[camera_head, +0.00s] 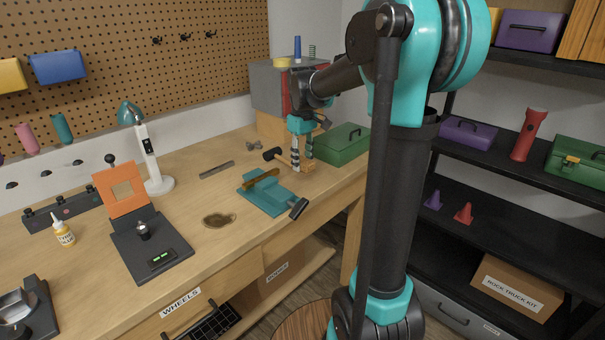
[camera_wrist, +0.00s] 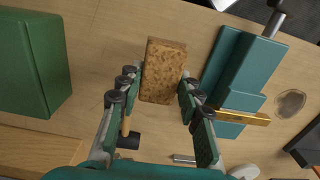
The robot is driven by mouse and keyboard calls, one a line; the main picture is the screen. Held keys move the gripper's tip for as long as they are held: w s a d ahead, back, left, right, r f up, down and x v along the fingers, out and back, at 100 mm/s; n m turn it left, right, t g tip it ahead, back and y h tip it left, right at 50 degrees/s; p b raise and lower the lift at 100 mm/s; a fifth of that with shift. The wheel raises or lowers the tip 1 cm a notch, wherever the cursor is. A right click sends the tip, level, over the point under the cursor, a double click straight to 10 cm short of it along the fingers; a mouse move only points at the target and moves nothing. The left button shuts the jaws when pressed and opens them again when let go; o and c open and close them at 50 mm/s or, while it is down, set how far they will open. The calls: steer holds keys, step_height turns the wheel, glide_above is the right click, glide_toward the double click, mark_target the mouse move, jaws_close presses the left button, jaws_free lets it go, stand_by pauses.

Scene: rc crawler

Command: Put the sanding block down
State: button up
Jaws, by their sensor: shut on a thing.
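The sanding block (camera_wrist: 163,70) is a brown, speckled, cork-like rectangle between my fingers in the wrist view. My gripper (camera_wrist: 162,88) is shut on it, one finger along each long side. In the head view, my gripper (camera_head: 302,150) points down over the back right part of the wooden workbench (camera_head: 205,190). The block (camera_head: 305,167) shows small at its fingertips, low over the bench top. I cannot tell whether it touches the wood.
A black-headed mallet (camera_head: 271,154) lies just left of my gripper. A green toolbox (camera_head: 342,146) stands to the right. A teal tool (camera_head: 268,196) with a brass bar lies in front. A metal strip (camera_head: 216,170) and brown stain (camera_head: 219,220) are further left.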

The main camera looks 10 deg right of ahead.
mark_target(302, 182)
steer(key=shift+f, duration=2.4)
steer(key=shift+f, duration=0.15)
steer(key=o, duration=1)
step_height(302, 182, up, 12)
steer(key=shift+r, duration=0.15)
